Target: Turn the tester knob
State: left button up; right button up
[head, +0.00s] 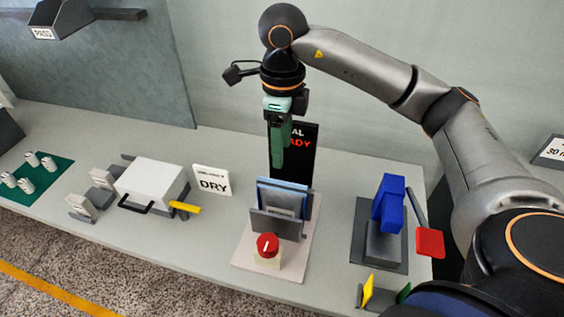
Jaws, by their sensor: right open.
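The tester knob (267,245) is a red round cap with a white mark, on a cream block at the front of the tester's pale base plate (298,270). Behind it a grey holder (275,225) has blue plates (287,196) standing in it. A black display panel (306,158) rises behind, with red letters ending in "ADY"; its left part is hidden by my right gripper. My right gripper (277,172) has green fingers pointing down. It is open, appears empty and is above and behind the knob, apart from it. My left gripper is not in view.
A blue device (390,205) with a red-ended lever (430,242) stands to the right. A white box (152,185) with a black handle, a yellow handle (186,207) and a "DRY" sign (212,181) are left. White spindles (27,185) stand on a green mat far left.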

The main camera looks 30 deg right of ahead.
aim_at(267, 243)
jog(key=z, duration=1.05)
